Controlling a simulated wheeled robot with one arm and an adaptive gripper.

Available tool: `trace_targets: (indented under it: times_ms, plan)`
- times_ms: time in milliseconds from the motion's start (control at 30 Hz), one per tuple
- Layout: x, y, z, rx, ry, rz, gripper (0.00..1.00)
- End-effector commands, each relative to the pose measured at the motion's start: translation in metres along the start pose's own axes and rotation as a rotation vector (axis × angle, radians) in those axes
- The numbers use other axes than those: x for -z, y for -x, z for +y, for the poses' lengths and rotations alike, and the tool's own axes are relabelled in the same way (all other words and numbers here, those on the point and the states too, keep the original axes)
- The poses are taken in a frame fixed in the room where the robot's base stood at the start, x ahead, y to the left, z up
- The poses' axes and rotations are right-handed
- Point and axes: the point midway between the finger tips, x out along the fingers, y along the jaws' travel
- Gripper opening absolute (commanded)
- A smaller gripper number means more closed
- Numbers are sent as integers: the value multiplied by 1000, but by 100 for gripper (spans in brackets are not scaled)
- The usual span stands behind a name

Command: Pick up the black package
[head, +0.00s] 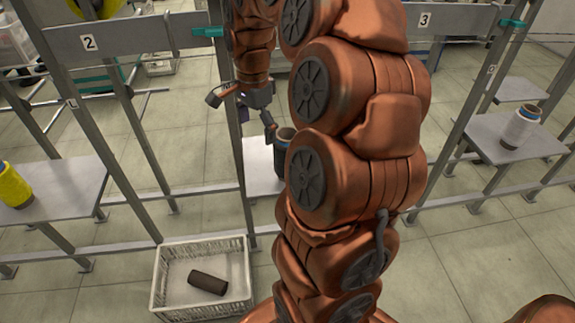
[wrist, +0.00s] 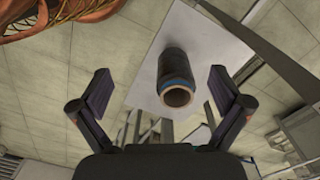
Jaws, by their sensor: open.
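The black package (head: 281,161) stands on a pale shelf (head: 256,178) in the middle bay in the head view, partly hidden behind my arm. In the wrist view the black package (wrist: 173,66) is a dark cylinder with a blue band near its open, tan-rimmed tube end. My gripper (head: 241,114) is open and empty, above and left of the package in the head view. In the wrist view my gripper's fingers (wrist: 160,76) are spread wide, with the package between them in the picture and gaps on both sides. I cannot tell how far away it is.
A white crate (head: 202,240) on the floor holds a dark brown cylinder (head: 208,282). A yellow package (head: 14,187) stands on the left shelf and a white package (head: 520,128) on the right shelf. Grey frame posts (head: 237,150) stand close to my gripper.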

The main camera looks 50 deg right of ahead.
Motion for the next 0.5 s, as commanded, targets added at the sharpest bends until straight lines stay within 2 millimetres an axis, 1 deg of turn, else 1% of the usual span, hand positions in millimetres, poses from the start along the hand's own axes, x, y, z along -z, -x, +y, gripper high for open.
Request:
trace_targets:
  times_ms: [33, 100, 200, 333, 400, 500]
  plan:
    - [22, -16, -9, 5, -109, 1, 100]
    - [47, -26, -17, 10, -246, 5, 100]
    - [78, -36, -24, 18, -406, 9, 100]
    - [103, -44, -26, 23, -536, 14, 100]
    - [109, -46, -27, 25, -571, 15, 100]
    - [112, -53, -27, 22, -591, 16, 100]
